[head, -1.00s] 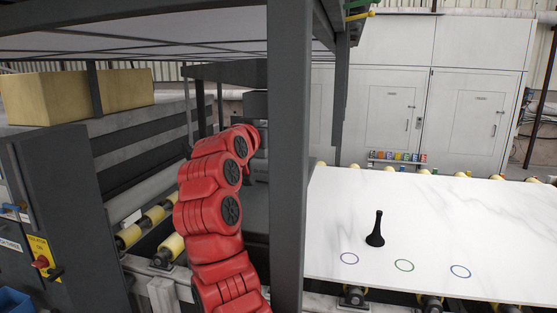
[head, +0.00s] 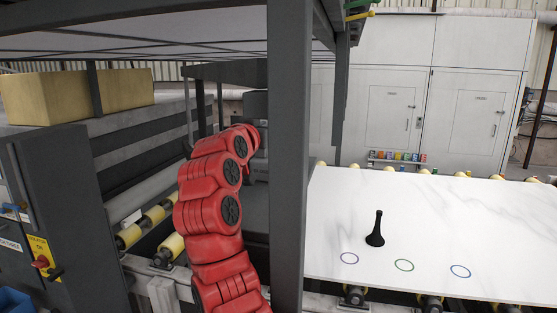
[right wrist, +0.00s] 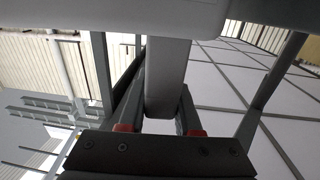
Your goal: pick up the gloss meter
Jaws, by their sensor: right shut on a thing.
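In the right wrist view my right gripper (right wrist: 160,112) is shut on a pale grey upright part of a larger whitish thing, which I take to be the gloss meter (right wrist: 167,75). Its wider body runs along the top of that view and is cut off by the edge. The fingers lie on both sides of the narrow part. In the head view a red arm of mine reaches in behind a dark post, and its gripper is hidden there. The left gripper is not in view.
A white marble slab (head: 450,220) lies on rollers at the right, with a black flared object (head: 376,230) and three coloured rings on it. A dark post (head: 287,170) stands close to my arm. A dark control cabinet (head: 70,220) stands at the left.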

